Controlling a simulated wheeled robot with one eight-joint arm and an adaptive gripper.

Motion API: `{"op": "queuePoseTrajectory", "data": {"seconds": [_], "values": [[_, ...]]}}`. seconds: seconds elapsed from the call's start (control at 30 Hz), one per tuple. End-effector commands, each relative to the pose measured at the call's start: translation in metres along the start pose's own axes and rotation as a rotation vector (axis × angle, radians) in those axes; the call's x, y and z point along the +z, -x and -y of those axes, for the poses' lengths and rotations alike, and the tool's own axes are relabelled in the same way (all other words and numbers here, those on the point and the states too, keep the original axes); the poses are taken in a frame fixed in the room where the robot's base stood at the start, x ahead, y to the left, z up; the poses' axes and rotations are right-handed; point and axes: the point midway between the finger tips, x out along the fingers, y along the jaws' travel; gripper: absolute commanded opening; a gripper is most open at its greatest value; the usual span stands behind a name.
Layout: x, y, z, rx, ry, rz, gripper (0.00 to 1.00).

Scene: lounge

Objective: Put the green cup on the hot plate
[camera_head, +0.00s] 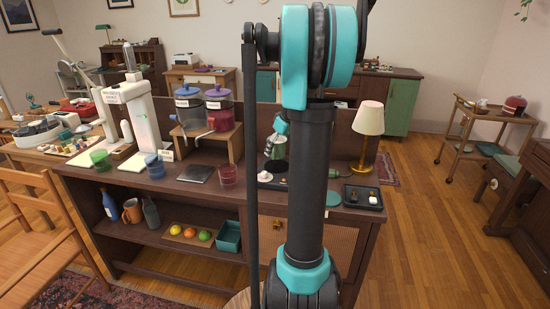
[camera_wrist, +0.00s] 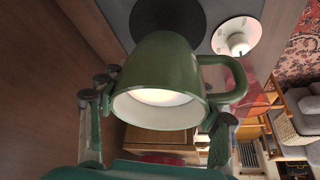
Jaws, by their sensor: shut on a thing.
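The green cup (camera_wrist: 165,75) is a mug with a handle on the right and a pale inside; its mouth faces my wrist camera. My gripper (camera_wrist: 160,122) is shut on it, one finger on each side. In the head view, the cup (camera_head: 276,147) hangs over the dark cabinet top, partly hidden by my arm. The hot plate shows in the wrist view as a dark round disc (camera_wrist: 167,14) on a grey body, with a white dial beside it. The cup overlaps the disc's edge; I cannot tell the gap. In the head view, my arm hides most of the hot plate (camera_head: 265,176).
On the cabinet stand a dark square tile (camera_head: 195,174), a red glass (camera_head: 227,175), a blue glass (camera_head: 154,166), a green glass (camera_head: 101,160) and two drink dispensers (camera_head: 205,110). A lamp (camera_head: 369,120) and a black tray (camera_head: 362,196) are at the right.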

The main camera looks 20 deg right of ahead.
Motion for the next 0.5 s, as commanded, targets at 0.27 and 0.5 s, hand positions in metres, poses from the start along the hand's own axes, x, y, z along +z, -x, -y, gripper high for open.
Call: {"op": "queuePoseTrajectory", "data": {"seconds": [0.27, 0.5], "values": [[0.010, -0.024, 0.000, 0.000, 0.000, 0.000, 0.20], [0.017, -0.039, 0.000, 0.000, 0.000, 0.000, 0.20]]}}
